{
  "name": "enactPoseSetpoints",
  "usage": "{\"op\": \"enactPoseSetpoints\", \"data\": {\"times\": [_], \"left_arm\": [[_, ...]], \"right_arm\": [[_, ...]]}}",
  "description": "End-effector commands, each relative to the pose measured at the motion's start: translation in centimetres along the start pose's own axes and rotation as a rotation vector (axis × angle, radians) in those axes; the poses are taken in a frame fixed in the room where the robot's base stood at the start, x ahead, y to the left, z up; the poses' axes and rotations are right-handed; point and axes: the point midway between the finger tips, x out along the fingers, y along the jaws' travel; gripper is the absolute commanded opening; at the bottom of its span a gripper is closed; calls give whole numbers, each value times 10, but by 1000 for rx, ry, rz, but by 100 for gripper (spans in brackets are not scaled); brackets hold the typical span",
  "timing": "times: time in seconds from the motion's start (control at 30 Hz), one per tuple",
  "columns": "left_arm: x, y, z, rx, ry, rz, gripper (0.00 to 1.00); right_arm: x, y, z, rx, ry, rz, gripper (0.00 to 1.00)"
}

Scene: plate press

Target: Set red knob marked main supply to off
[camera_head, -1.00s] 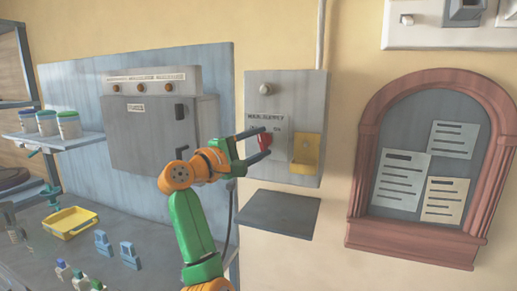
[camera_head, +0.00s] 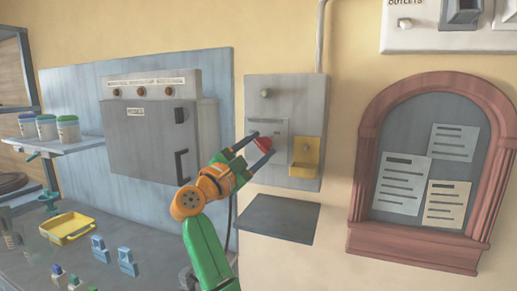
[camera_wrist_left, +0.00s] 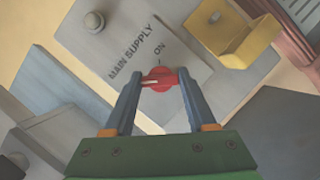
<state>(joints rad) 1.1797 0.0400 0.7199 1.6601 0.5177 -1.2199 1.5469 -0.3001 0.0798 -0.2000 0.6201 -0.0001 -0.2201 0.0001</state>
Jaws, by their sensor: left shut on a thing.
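The red knob (camera_head: 263,145) sits on the light plate (camera_head: 283,128) of the grey wall box (camera_head: 310,98). My left gripper (camera_head: 259,142) is shut on it, one finger on each side. In the left wrist view the red knob (camera_wrist_left: 160,78) lies between the fingertips of the left gripper (camera_wrist_left: 159,80). Its white mark points to the left of that picture, away from the tick by the word ON. The words MAIN SUPPLY (camera_wrist_left: 137,50) show on the plate. An OFF label cannot be made out. My right gripper is out of view.
A yellow holder (camera_head: 305,156) sits close to the right of the knob. A dark grey shelf (camera_head: 278,218) juts out below the box. A grey cabinet (camera_head: 150,140) stands to the left, and a framed notice board (camera_head: 398,150) hangs to the right.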

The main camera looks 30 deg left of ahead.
Motion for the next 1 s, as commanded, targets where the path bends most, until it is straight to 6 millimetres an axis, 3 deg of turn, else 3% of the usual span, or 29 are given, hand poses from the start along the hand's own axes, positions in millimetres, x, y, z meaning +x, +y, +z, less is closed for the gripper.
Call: {"op": "enactPoseSetpoints", "data": {"times": [0.4,0.43,0.5,0.53,0.83,1.0], "left_arm": [[0,1,1,-7,-2,6,1],[0,1,1,-7,-2,6,64],[0,1,1,-6,-2,5,83],[0,1,1,-6,-2,5,86],[-4,0,-1,-4,-1,3,86],[-39,-3,-4,-1,-1,7,86]], "right_arm": [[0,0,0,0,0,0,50],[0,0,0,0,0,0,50],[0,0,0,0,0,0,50],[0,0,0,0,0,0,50],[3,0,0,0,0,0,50],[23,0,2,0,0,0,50]]}}
